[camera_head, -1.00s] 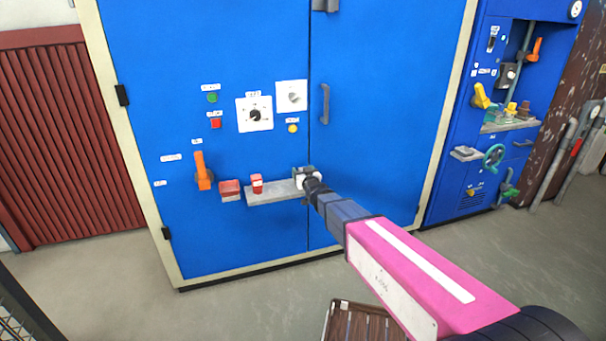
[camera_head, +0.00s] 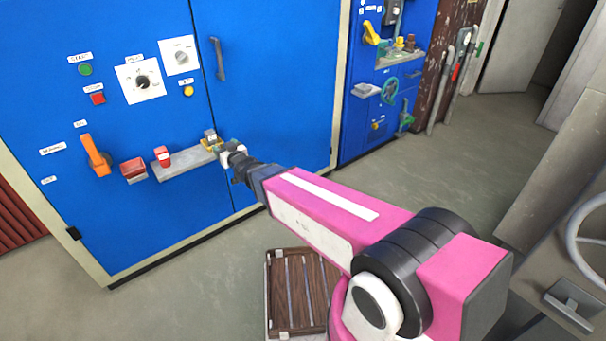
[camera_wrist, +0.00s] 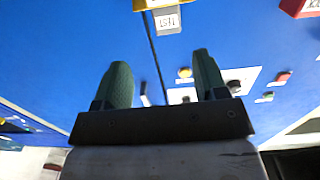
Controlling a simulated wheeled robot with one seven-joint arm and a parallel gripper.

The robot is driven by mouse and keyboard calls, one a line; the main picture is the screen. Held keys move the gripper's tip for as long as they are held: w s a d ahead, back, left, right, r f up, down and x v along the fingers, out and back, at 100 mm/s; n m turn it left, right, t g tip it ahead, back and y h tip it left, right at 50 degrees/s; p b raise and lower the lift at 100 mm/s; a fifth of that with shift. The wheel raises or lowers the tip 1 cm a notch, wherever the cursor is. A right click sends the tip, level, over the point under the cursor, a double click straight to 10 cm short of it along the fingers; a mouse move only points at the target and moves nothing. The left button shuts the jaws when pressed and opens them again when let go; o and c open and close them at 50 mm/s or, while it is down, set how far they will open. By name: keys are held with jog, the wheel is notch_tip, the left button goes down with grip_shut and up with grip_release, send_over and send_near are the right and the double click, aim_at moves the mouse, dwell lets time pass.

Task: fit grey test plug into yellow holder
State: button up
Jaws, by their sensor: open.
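The yellow holder (camera_head: 211,144) sits at the right end of the grey shelf on the blue cabinet. The grey test plug (camera_head: 210,134) shows at the top of the holder; how deep it sits I cannot tell. In the wrist view the yellow holder (camera_wrist: 140,4) shows only partly at the top edge, with a label plate marked TEST; the plug is not clear there. My gripper (camera_head: 227,147) is just right of the holder in the head view. In the wrist view my gripper (camera_wrist: 161,75) has two dark green fingers apart, with nothing between them.
A red block (camera_head: 162,155) stands on the grey shelf (camera_head: 185,164), and a red bin (camera_head: 133,169) hangs to its left. An orange handle (camera_head: 95,156) and dial panels (camera_head: 139,82) are nearby. A wooden pallet (camera_head: 290,285) lies on the floor.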

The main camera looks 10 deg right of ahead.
jog(key=w+d+f+m+g+h, duration=0.1)
jog(key=d+f+m+g+h, duration=0.3)
jog(key=d, duration=0.9)
jog(key=s+d+f+g+h, duration=0.1)
jog(key=s+d+f+g, duration=0.1)
jog(key=s+d, duration=0.3)
jog(key=s+d+f+m+g+h, duration=0.1)
jog(key=s+d+g, duration=0.4)
jog(key=d, duration=0.6)
jog(key=s+d+f+m+g+h, duration=0.1)
jog(key=s+d+f+g+h, duration=0.2)
jog(key=d, duration=0.5)
jog(key=s+g, duration=0.1)
jog(key=s, duration=0.1)
jog(key=shift+s+d+f, duration=0.2)
jog(key=shift+s+f, duration=0.2)
